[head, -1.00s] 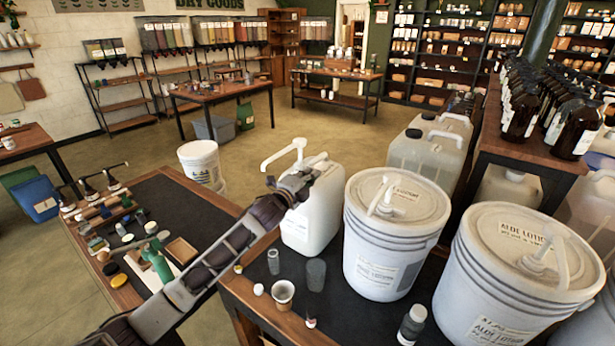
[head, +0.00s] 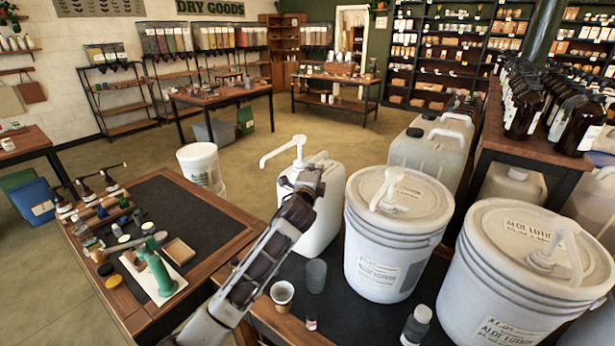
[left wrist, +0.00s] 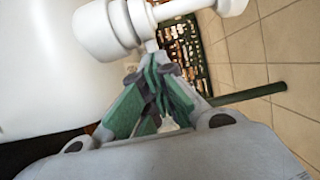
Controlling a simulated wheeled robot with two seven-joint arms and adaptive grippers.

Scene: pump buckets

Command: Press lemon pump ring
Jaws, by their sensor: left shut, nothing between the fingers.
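A white jug (head: 325,212) with a tall white pump (head: 299,146) stands at the back left of the near table. The pump's spout points left; no lemon label is readable. My left gripper (head: 309,176) is in front of the jug's upper part, just below the pump head, and hides part of the neck. In the left wrist view my left gripper (left wrist: 154,88) has its green-padded fingers shut and empty. There the white pump (left wrist: 97,30) lies just past the fingertips and the jug (left wrist: 45,65) fills the left. Contact cannot be told. My right gripper is not in view.
Two white aloe lotion buckets (head: 385,245) (head: 508,285) with pumps stand to the right of the jug. A paper cup (head: 282,293), a dark cup (head: 316,275) and a small bottle (head: 416,325) stand near the front. A green dispenser (head: 155,270) is on the left table.

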